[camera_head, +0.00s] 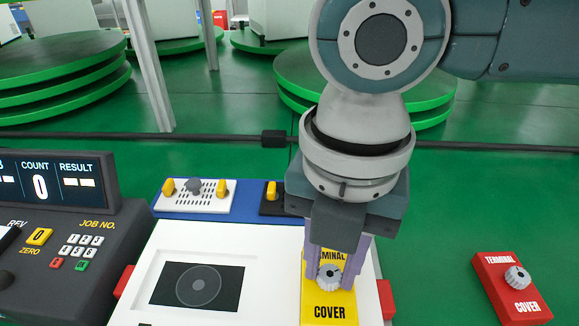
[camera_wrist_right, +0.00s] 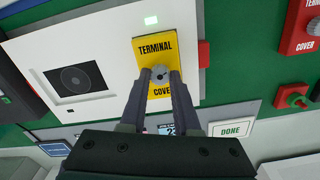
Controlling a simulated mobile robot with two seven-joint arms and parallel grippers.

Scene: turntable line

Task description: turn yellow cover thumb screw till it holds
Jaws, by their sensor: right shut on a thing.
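The yellow terminal cover (camera_head: 329,306) lies on the right part of the white panel (camera_head: 268,255). Its grey thumb screw (camera_head: 330,274) stands near the middle of the cover. My right gripper (camera_head: 331,270) points down at the cover, with its fingers on either side of the screw and shut on it. The right wrist view shows the yellow cover (camera_wrist_right: 156,45) and the screw (camera_wrist_right: 159,73) between the fingertips (camera_wrist_right: 160,80). The fingers hide part of the cover's lettering. My left gripper is not in view.
A red terminal cover (camera_head: 505,290) with its own grey screw lies to the right on the green surface. A control console (camera_head: 70,235) with a count display reading 0 stands at left. A blue strip with a white slotted plate (camera_head: 196,196) lies behind the panel.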

